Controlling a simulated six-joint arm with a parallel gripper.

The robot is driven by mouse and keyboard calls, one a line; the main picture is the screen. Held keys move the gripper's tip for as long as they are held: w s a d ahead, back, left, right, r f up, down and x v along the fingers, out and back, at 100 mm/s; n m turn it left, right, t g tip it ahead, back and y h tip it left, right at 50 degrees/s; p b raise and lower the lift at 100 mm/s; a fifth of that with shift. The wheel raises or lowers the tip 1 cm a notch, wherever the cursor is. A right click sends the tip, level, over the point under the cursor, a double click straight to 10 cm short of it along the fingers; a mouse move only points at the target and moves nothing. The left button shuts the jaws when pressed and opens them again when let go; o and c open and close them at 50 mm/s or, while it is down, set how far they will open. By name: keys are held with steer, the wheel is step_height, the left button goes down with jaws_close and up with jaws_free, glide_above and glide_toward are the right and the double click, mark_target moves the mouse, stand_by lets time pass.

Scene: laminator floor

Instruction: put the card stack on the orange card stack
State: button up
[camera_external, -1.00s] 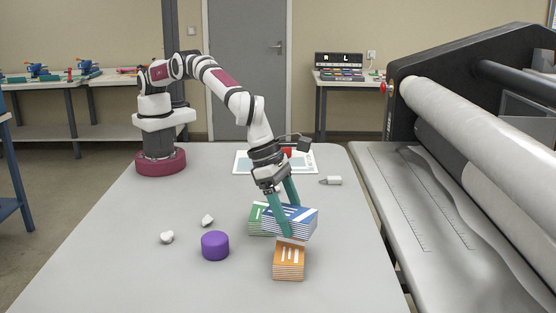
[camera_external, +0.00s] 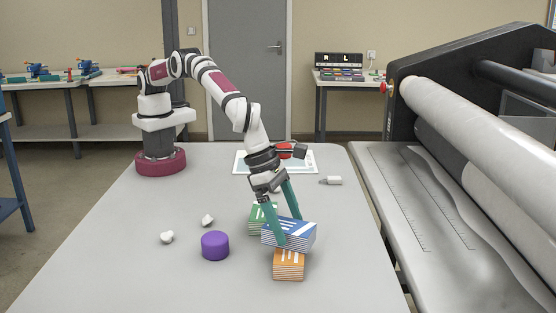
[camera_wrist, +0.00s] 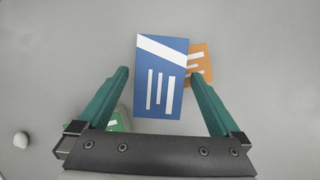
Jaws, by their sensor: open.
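The blue card stack (camera_external: 287,237), with white stripes, sits over the top of the orange card stack (camera_external: 289,266) in the external view and looks slightly tilted. In the wrist view the blue stack (camera_wrist: 162,80) covers part of the orange stack (camera_wrist: 204,60), which sticks out to its right, so the two are not squarely aligned. My gripper (camera_external: 289,231) is open, its teal fingers on either side of the blue stack. In the wrist view my gripper (camera_wrist: 160,73) shows a gap at the left finger; contact at the right finger is unclear.
A green card stack (camera_external: 259,218) stands just behind the blue one. A purple cylinder (camera_external: 215,245) and two small white lumps (camera_external: 167,237) lie to the left. A white connector-like piece (camera_external: 332,181) and a white panel (camera_external: 245,161) lie farther back. The table's front left is clear.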

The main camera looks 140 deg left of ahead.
steer(key=v, duration=1)
steer(key=s+a+r+n+g, duration=0.1)
steer(key=s+a+r+n, duration=0.3)
steer(key=s, duration=0.5)
steer(key=s+a+r+n+g, duration=0.1)
steer(key=s+a+r+n, duration=0.1)
steer(key=s+r+n, duration=0.5)
steer(key=s+a+f+n+g, duration=0.1)
steer(key=s+n, duration=0.6)
steer(key=s, duration=0.8)
steer(key=s+a+f+n+g, duration=0.1)
steer(key=s+n, duration=0.7)
steer(key=s, duration=0.8)
step_height(320, 180, down, 2)
steer(key=shift+a+f, duration=0.25)
steer(key=shift+a, duration=0.6)
